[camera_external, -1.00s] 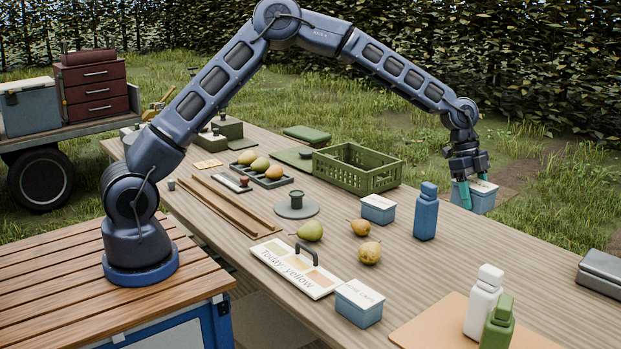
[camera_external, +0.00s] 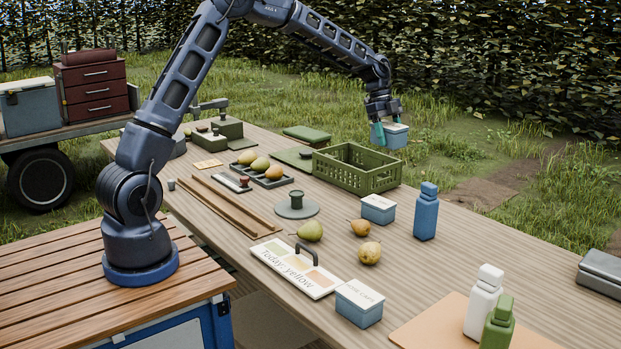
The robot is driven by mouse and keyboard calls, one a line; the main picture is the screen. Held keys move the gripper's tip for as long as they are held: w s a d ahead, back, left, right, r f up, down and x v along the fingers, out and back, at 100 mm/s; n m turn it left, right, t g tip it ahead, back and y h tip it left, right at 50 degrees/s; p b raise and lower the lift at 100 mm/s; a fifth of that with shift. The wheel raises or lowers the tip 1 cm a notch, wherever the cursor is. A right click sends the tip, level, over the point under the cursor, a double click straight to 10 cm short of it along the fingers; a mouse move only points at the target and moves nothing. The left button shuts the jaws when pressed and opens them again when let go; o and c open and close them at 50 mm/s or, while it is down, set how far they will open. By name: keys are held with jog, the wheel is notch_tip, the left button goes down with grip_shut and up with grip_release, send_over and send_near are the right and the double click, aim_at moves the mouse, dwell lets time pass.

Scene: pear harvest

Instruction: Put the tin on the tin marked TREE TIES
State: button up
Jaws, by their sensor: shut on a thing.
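My gripper (camera_external: 385,132) is shut on a blue tin (camera_external: 396,138) with a pale lid and holds it in the air above and behind the green crate's right end. Two similar blue tins with white lids stand on the table. One tin (camera_external: 378,212) is in the middle, right of the pears. The other tin (camera_external: 358,306) is at the front, by the white sign board. The lids carry small print; I cannot read from here which one says TREE TIES.
A green slatted crate (camera_external: 330,176) stands below and left of the held tin. A blue bottle (camera_external: 426,212) stands right of the middle tin. Loose pears (camera_external: 369,252) and a sign board with a handle (camera_external: 270,256) lie nearby. White (camera_external: 484,301) and green (camera_external: 497,327) bottles stand at the front right.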

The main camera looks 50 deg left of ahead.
aim_at(384, 203)
jog(key=shift+s+a+r, duration=0.1)
jog(key=shift+a+r, duration=0.05)
jog(key=shift+a, duration=0.95)
notch_tip(384, 203, down, 20)
jog(key=shift+a+r, duration=0.1)
jog(key=o, duration=1.1)
